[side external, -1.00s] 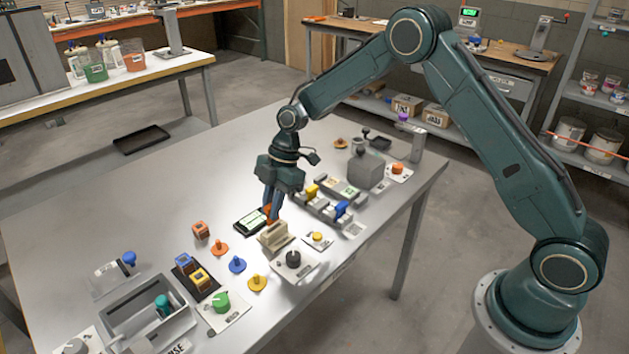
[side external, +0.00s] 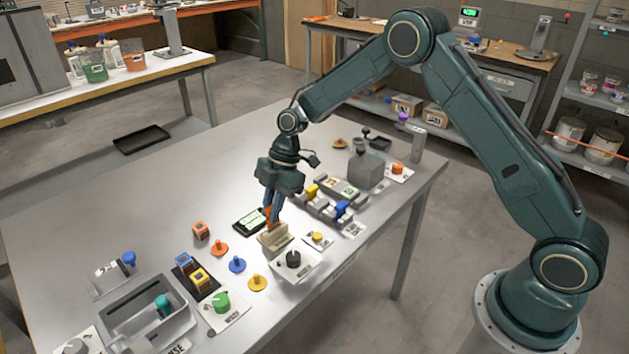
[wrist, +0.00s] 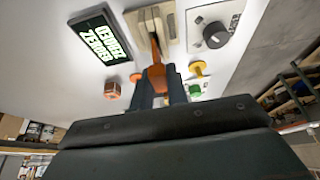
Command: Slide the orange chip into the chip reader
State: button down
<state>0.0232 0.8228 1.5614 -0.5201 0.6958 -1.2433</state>
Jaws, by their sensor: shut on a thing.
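My gripper (side external: 271,212) points down over the table and is shut on the orange chip (wrist: 155,70). In the side view only a little orange shows between the fingers. The chip reader is a beige block (side external: 274,239) directly below my gripper. In the wrist view the chip's far end reaches over the reader (wrist: 146,28) at a narrow slot. I cannot tell how deep the chip sits in the slot, as the fingers hide part of it.
A black display with green text (side external: 250,221) lies left of the reader. A dark knob on a white plate (side external: 293,259) stands close in front. A yellow button plate (side external: 317,239), a blue peg (side external: 237,264) and an orange peg (side external: 219,247) are nearby.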

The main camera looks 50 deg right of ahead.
aim_at(274, 225)
jog(key=shift+f, duration=1.1)
dwell(1.3)
jog(key=shift+r, duration=0.3)
jog(key=shift+r, duration=0.35)
jog(key=shift+r, duration=0.3)
jog(key=shift+f, duration=1.5)
dwell(0.9)
jog(key=shift+r, duration=0.1)
jog(key=shift+r, duration=0.65)
jog(key=shift+r, duration=0.35)
jog(key=shift+r, duration=0.35)
